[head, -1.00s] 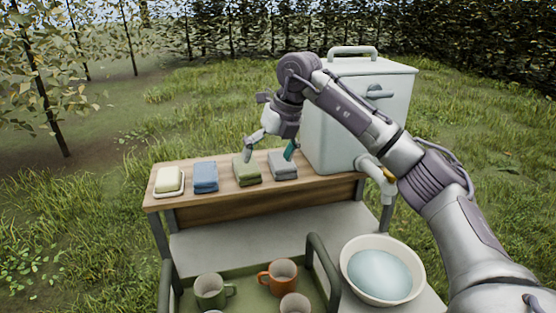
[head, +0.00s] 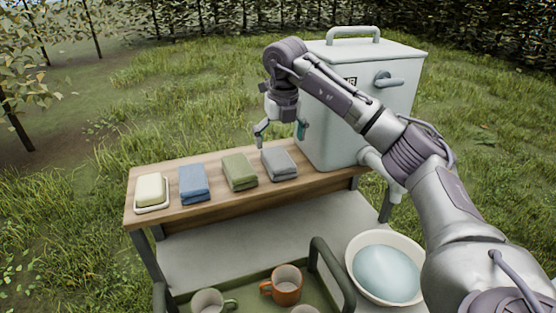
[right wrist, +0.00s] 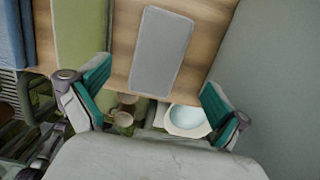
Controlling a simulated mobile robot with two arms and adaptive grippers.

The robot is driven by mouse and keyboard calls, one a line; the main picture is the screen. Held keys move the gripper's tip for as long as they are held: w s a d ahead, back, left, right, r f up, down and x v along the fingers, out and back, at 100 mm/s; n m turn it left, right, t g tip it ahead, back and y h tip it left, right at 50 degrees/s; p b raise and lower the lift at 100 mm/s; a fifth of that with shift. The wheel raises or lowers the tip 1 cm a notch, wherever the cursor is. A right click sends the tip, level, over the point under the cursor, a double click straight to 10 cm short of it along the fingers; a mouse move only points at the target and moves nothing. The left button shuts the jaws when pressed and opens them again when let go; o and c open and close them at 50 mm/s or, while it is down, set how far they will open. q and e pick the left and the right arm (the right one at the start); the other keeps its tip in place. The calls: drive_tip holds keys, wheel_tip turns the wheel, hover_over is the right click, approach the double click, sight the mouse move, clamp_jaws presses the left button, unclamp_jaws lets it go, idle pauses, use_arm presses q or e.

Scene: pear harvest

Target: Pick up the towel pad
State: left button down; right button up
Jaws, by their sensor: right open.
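Three folded towel pads lie in a row on the wooden shelf (head: 235,204): a blue one (head: 193,183), a green one (head: 239,171) and a grey one (head: 279,163). In the right wrist view the grey pad (right wrist: 160,50) lies ahead between my fingers, with the green pad (right wrist: 80,35) to its left and part of the blue pad (right wrist: 14,35) at the edge. My right gripper (head: 281,135) is open and empty, apart from the grey pad and above it, fingers pointing down. My left gripper is not in view.
A large pale tank (head: 365,85) stands close on the right of the grey pad. A soap bar (head: 150,187) sits in a dish at the shelf's left end. Below are a bowl of water (head: 386,274) and a green tray (head: 245,290) with several mugs.

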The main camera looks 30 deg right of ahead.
sight(278, 157)
drive_tip(key=shift+w+f, duration=0.15)
drive_tip(key=shift+f, duration=0.2)
drive_tip(key=shift+f+p, duration=0.6)
drive_tip(key=shift+f, duration=0.15)
drive_tip(key=f, duration=0.2)
drive_tip(key=f+p, duration=0.1)
drive_tip(key=shift+w+f, duration=0.15)
drive_tip(key=shift+w, duration=0.15)
drive_tip(key=shift+f, duration=0.25)
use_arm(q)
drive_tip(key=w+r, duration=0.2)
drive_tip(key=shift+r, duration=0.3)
use_arm(e)
drive_tip(key=c, duration=1.2)
